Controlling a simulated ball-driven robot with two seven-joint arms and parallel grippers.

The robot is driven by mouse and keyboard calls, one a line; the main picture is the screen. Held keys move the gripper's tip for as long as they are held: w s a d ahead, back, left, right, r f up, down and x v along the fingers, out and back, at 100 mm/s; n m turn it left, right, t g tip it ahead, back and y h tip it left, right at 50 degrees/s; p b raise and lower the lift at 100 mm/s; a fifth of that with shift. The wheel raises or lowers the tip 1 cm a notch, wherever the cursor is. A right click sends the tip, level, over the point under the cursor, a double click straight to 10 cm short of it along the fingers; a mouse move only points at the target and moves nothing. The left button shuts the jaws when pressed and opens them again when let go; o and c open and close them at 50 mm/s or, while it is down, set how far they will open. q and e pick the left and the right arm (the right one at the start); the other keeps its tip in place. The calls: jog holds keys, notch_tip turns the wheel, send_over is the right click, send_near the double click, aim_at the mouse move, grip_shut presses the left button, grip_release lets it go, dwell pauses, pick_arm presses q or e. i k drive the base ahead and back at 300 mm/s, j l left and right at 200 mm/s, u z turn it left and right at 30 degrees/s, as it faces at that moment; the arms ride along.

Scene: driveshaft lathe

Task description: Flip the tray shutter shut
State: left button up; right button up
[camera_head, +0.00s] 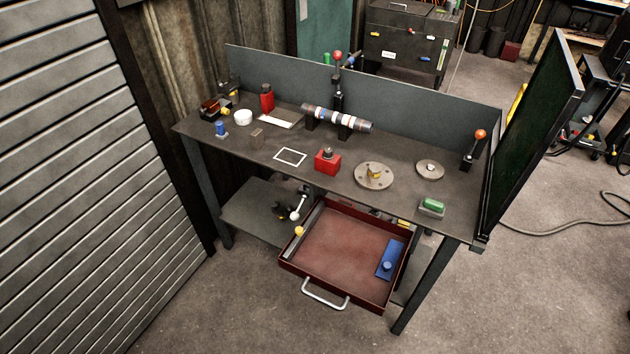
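A dark red tray (312,279) sticks out from under the workbench at the front, with a pale bar handle (326,293) on its front. A narrow grey flap or strip (309,230) stands along the tray's left side, with a yellow knob (299,231) near it; it may be the shutter, but I cannot tell for sure. The tray floor lies uncovered. A blue plate with a round blue knob (388,265) lies inside at the right. Neither of my grippers shows in this view.
The workbench (225,155) carries a striped shaft (337,118), red blocks (327,161), round discs (374,175) and a green-topped block (432,206). A lever with a white ball (295,214) stands left of the tray. A dark screen (535,135) rises at the right. Floor in front is clear.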

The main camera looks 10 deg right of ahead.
aim_at(391, 257)
jog(key=k+j+z, duration=0.1)
jog(key=k+j, duration=0.6)
jog(key=k, duration=0.15)
